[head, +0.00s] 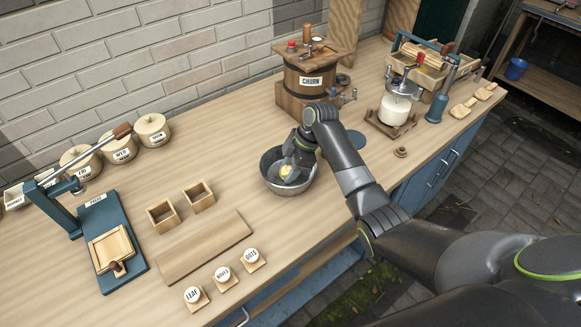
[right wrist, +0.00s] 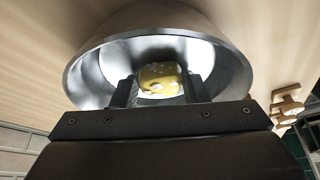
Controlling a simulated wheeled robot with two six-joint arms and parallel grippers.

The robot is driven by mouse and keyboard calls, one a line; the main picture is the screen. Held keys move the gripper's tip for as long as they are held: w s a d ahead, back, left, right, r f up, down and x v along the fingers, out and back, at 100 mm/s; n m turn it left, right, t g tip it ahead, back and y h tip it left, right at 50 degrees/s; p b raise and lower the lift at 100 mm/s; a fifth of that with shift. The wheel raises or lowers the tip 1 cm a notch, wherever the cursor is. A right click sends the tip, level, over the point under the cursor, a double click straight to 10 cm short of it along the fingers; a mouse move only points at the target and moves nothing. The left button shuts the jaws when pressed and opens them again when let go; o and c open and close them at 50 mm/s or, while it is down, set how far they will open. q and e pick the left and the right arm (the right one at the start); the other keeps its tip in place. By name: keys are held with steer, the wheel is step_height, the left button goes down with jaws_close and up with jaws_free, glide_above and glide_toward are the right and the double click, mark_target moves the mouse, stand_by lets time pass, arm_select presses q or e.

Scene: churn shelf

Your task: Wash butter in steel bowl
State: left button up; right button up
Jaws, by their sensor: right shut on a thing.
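The steel bowl (head: 271,184) stands on the wooden counter in the middle of the head view. A yellow lump of butter (head: 286,171) shows inside it. My right gripper (head: 291,171) reaches down into the bowl. In the right wrist view the gripper (right wrist: 160,88) is shut on the butter (right wrist: 160,78), with one finger on each side. The bowl (right wrist: 90,65) surrounds it there, its rim facing the camera. Pale specks show on the butter. I cannot tell whether the butter touches the bowl's bottom. My left gripper is not in view.
A wooden churn (head: 308,78) stands behind the bowl. A glass jar churn (head: 395,108) stands to the right. A wooden board (head: 205,248), two small boxes (head: 161,215) and a blue press (head: 97,235) lie to the left. Stamps (head: 222,274) line the front edge.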

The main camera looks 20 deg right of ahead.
steer(key=shift+d, duration=0.2)
stand_by(0.6)
steer(key=shift+a+p, duration=0.3)
steer(key=shift+p, duration=0.25)
stand_by(0.3)
step_height(320, 180, up, 8)
steer(key=p, duration=0.7)
steer(key=shift+f+p, duration=0.2)
steer(key=shift+p, duration=0.15)
steer(key=shift+r, duration=0.1)
stand_by(0.6)
step_height(320, 180, up, 4)
steer(key=p, duration=0.4)
steer(key=shift+f, duration=0.25)
